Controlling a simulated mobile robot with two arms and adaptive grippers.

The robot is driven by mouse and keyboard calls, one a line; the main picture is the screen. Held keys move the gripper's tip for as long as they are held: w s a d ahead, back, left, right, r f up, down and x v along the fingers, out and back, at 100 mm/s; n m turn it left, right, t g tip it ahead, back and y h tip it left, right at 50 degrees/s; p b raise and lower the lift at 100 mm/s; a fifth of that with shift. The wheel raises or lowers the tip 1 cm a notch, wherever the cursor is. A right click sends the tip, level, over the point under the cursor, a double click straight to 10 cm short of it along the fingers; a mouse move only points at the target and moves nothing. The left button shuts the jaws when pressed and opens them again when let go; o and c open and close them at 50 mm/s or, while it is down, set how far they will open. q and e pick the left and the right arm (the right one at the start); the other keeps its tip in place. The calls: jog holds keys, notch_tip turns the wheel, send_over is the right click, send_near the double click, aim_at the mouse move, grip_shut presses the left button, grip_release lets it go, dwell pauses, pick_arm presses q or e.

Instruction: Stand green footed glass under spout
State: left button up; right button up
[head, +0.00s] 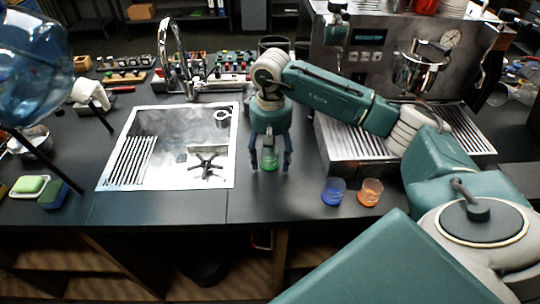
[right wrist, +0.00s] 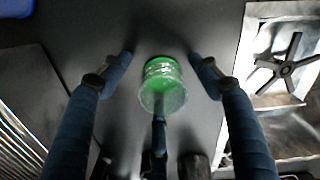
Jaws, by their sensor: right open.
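The green footed glass (head: 269,160) stands on the dark counter just right of the sink. My right gripper (head: 270,166) points down over it, with its fingers spread around the glass. In the right wrist view the glass (right wrist: 162,84) lies between the open fingers (right wrist: 161,58), with a gap on both sides. The brewer (head: 362,52) stands at the back right, with a metal group and spout part (head: 416,70) above its slatted drip tray (head: 350,143). My right forearm hides part of the tray. My left gripper is not in view.
A blue glass (head: 333,191) and an orange glass (head: 370,192) stand in front of the drip tray. The sink (head: 172,148) with its tap (head: 177,60) lies to the left. Small parts on racks line the back.

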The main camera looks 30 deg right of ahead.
jog(key=shift+f, duration=0.1)
jog(key=shift+c, duration=1)
jog(key=c, duration=1.1)
jog(key=shift+c, duration=0.2)
notch_tip(320, 180, up, 20)
jog(key=s+a+f+n+b, duration=0.1)
jog(key=s+a+f, duration=1.1)
jog(key=s+a, duration=0.1)
jog(key=shift+s+a+f+n, duration=0.15)
jog(key=shift+s+a+n, duration=0.25)
jog(key=shift+s, duration=0.35)
